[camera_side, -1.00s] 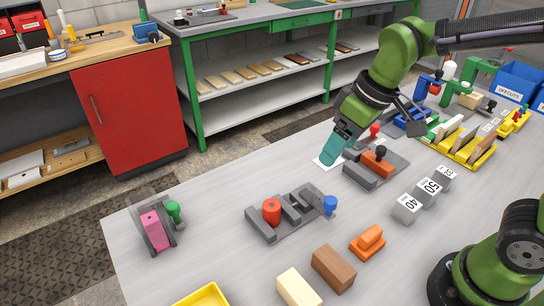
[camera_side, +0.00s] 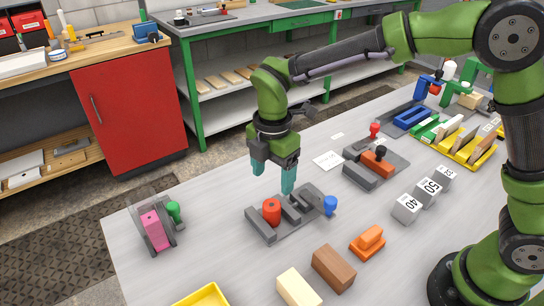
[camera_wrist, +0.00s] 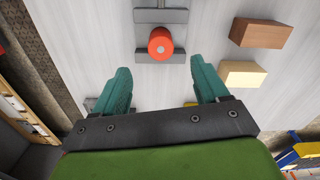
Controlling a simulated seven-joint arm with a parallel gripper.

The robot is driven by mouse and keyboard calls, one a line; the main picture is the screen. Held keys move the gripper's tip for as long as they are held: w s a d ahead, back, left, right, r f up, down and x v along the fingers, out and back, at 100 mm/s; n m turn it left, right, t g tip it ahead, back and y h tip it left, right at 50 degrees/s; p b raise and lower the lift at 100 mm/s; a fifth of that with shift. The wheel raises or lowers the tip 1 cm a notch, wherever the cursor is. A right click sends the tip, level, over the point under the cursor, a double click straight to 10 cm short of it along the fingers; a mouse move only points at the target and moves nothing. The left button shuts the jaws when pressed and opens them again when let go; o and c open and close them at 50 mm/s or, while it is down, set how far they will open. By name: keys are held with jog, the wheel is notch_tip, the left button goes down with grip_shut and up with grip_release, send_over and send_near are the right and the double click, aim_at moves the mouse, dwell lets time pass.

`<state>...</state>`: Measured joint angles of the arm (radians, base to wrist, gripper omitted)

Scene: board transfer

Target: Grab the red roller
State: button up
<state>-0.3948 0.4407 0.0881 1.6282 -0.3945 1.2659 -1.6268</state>
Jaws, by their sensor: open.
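The red roller (camera_side: 271,211) is a short red cylinder standing on the left part of a grey fixture (camera_side: 264,232). In the wrist view the red roller (camera_wrist: 161,43) shows a pale centre and lies beyond my fingertips, roughly midway between them. My gripper (camera_side: 273,178) points down above and just behind the roller, its two teal fingers spread apart with nothing between them. In the wrist view my gripper (camera_wrist: 158,78) is open, and the roller is apart from both fingers.
A blue knob (camera_side: 330,204) stands at the fixture's right end. A pink block in a grey holder (camera_side: 153,229) with a green knob is at left. Brown (camera_side: 334,268) and cream (camera_side: 298,287) blocks and an orange piece (camera_side: 368,242) lie in front. Table between holder and fixture is clear.

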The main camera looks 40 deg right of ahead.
aim_at(272, 204)
notch_tip(272, 204, down, 11)
jog(key=shift+a+f, duration=0.1)
jog(key=shift+f, duration=0.05)
dwell(0.4)
